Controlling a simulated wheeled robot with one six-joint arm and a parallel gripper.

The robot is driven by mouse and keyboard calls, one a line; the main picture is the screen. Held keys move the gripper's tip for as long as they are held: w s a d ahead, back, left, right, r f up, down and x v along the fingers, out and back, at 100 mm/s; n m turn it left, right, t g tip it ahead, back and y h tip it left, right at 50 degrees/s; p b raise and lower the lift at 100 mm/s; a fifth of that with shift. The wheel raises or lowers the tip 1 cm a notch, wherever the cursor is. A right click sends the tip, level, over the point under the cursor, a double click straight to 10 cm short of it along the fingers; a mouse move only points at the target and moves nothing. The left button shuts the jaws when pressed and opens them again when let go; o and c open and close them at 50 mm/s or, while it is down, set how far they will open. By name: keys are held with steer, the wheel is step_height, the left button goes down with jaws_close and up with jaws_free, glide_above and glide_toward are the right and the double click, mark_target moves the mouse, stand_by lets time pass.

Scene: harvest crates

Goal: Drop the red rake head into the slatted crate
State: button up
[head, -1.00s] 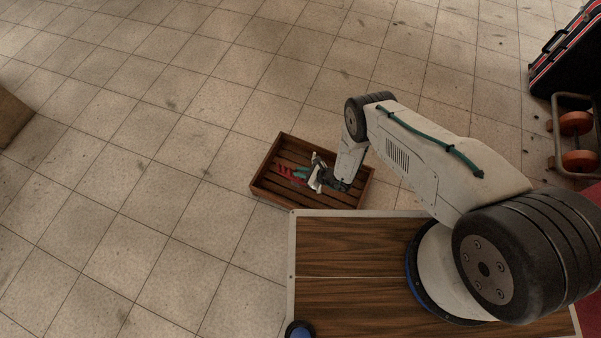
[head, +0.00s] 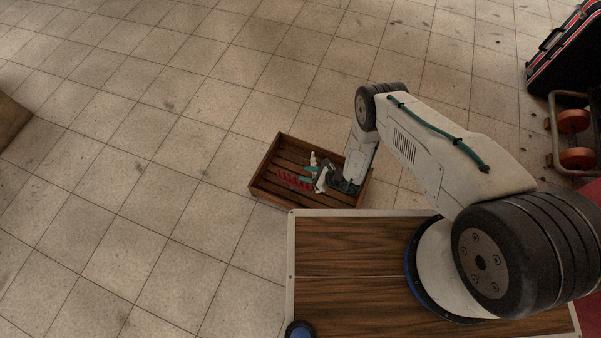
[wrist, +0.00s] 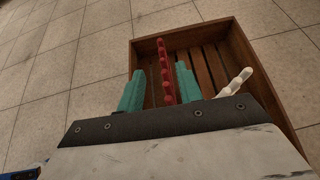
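The red rake head (head: 294,180) is inside the brown slatted wooden crate (head: 268,160). In the wrist view the rake head (wrist: 165,70) shows as a narrow, toothed red bar over the slats, its near end hidden by my gripper. My gripper (head: 308,175) reaches into the crate from the right. In the wrist view its two teal fingers (wrist: 160,85) stand apart on either side of the rake head, with a gap at the left finger. I cannot tell whether the right finger touches it. The crate's rim (wrist: 185,32) surrounds them.
An off-white knobbly item (wrist: 235,82) is by the right finger in the wrist view. The tiled floor left of and behind the crate is clear. A black case (head: 560,55) and a rack with orange rollers (head: 574,122) stand at the right. A brown box edge (head: 10,120) shows at left.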

steer(key=v, duration=0.7)
steer(key=w+a+r+n+g+y, duration=0.1)
steer(key=w+r+n, duration=0.35)
steer(key=r, duration=0.75)
steer(key=w+a+r+n+g+y, duration=0.1)
steer(key=w+a+r+g, duration=0.1)
steer(key=w+r, duration=0.8)
steer(key=s+d+r+n+g, duration=0.15)
steer(key=r+n, duration=0.25)
steer(key=r, duration=1.1)
steer(key=s+r+n+g, duration=0.2)
steer(key=r+n+g, duration=0.15)
steer(key=r, duration=1.25)
steer(key=s+d+r+n+h, duration=0.3)
steer(key=s+r, duration=0.4)
steer(key=r, duration=0.2)
steer(key=s+d+r+n+h, duration=0.35)
steer(key=s+r, duration=0.25)
steer(key=r, duration=0.4)
steer(key=s+d+r+n+t+h, duration=0.1)
steer(key=s+d+r+t+h, duration=0.1)
steer(key=s+d, duration=0.4)
steer(key=s+d+r+n+t+h, duration=0.2)
steer(key=s+d+r+h, duration=0.2)
steer(key=s, duration=1)
steer(key=d, duration=0.3)
steer(key=shift+r+h, duration=0.35)
steer(key=shift+r, duration=0.05)
